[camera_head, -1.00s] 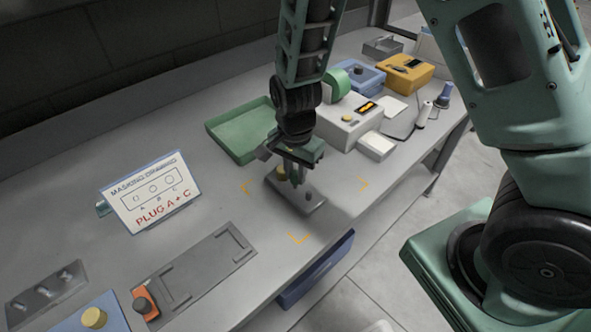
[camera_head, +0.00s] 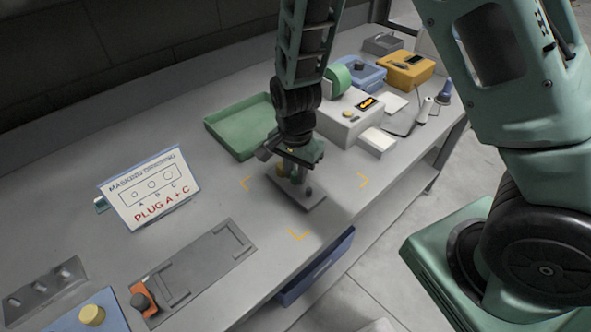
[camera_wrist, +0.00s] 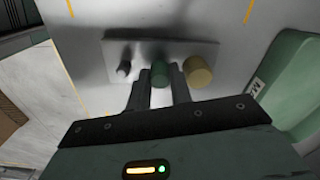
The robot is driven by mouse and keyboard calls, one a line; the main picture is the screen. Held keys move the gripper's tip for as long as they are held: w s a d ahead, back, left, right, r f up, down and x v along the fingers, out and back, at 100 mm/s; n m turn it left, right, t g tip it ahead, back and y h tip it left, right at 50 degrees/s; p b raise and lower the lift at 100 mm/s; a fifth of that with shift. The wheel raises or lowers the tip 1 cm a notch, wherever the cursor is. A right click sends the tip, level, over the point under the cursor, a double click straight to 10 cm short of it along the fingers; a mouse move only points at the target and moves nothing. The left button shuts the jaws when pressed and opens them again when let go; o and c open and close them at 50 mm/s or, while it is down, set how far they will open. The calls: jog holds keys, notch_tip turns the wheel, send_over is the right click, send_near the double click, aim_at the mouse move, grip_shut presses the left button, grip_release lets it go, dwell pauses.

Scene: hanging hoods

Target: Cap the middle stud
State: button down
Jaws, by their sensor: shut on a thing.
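A grey plate (camera_head: 302,202) with a row of studs lies on the bench between yellow corner marks; it also shows in the wrist view (camera_wrist: 112,47). In the wrist view a bare grey stud (camera_wrist: 124,69) is at the left, a green cap (camera_wrist: 160,75) is in the middle, and a yellow cap (camera_wrist: 198,73) is on the right. My gripper (camera_wrist: 160,82) is shut on the green cap, a finger on each side, at the middle stud. Whether the cap is fully seated cannot be told. In the head view my gripper (camera_head: 294,178) hides the middle of the plate.
A sign (camera_head: 150,188) reads "PLUG A + C". A green tray (camera_head: 242,127) stands behind the plate, also at right in the wrist view (camera_wrist: 290,95). A white-grey box (camera_head: 350,117) is at the back right. A grey fixture (camera_head: 200,268) lies front left. Bench around the plate is clear.

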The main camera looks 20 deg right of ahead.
jog(key=shift+f, duration=0.4)
jog(key=c, duration=1.2)
grip_release()
